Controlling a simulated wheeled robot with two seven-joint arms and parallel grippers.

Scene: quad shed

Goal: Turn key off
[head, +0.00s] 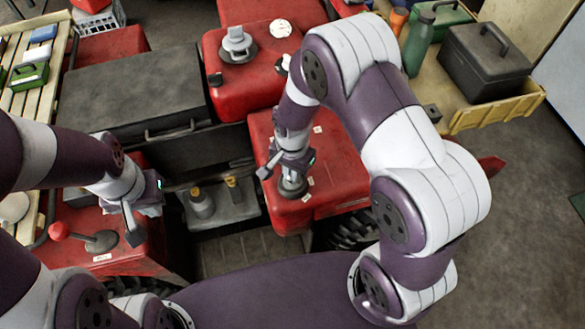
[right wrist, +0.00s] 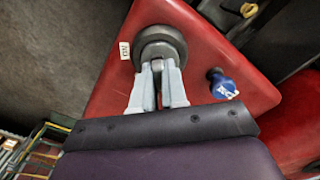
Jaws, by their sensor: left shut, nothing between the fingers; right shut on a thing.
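The key switch (right wrist: 161,47) is a round dark grey fitting on a red panel, with a white label marked "ON" beside it in the right wrist view. In the head view the switch base (head: 293,187) shows on the red body under my right gripper (head: 291,170). My right gripper (right wrist: 158,78) is shut on the small grey key (right wrist: 157,65) in the middle of the switch, and its fingers hide most of the key. My left gripper (head: 134,226) is shut and empty, above the red panel on the left.
A red-knobbed lever (head: 60,231) stands by my left gripper. A blue knob (right wrist: 222,83) sits on the red panel near the switch. A black box (head: 485,62) and a green bottle (head: 418,45) stand in a wooden tray (head: 500,112) at right.

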